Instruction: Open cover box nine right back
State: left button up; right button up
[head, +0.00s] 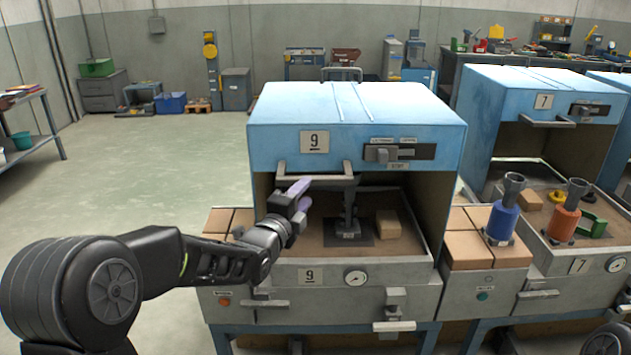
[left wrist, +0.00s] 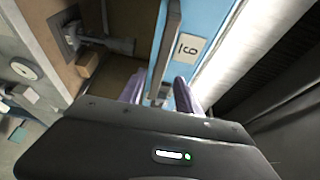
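Box nine has a blue cover (head: 355,110) with a "9" plate and a grey bar handle (head: 330,180) along its lower front edge. The cover is raised, and the box front shows open below it. My left gripper (head: 301,196) is at the left end of the handle, its lilac fingers parted. In the left wrist view, the handle (left wrist: 168,45) runs toward the gap between the fingers of the left gripper (left wrist: 158,92), beside the "9" plate (left wrist: 187,49). I cannot tell whether they touch it. My right gripper is out of view.
Inside box nine stand a dark metal fixture (head: 350,220) and a tan block (head: 388,223). The floor on the left is clear.

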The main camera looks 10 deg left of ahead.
aim_at(313, 183)
pick_arm(q)
jog(key=w, duration=0.2)
jog(key=w+p, duration=0.1)
jog(key=w, duration=0.2)
jog(key=w+d, duration=0.1)
jog(key=w, duration=0.1)
jog(key=shift+w+p, duration=0.15)
jog(key=shift+p, duration=0.25)
jog(key=shift+c, duration=0.6)
grip_shut()
dwell(0.4)
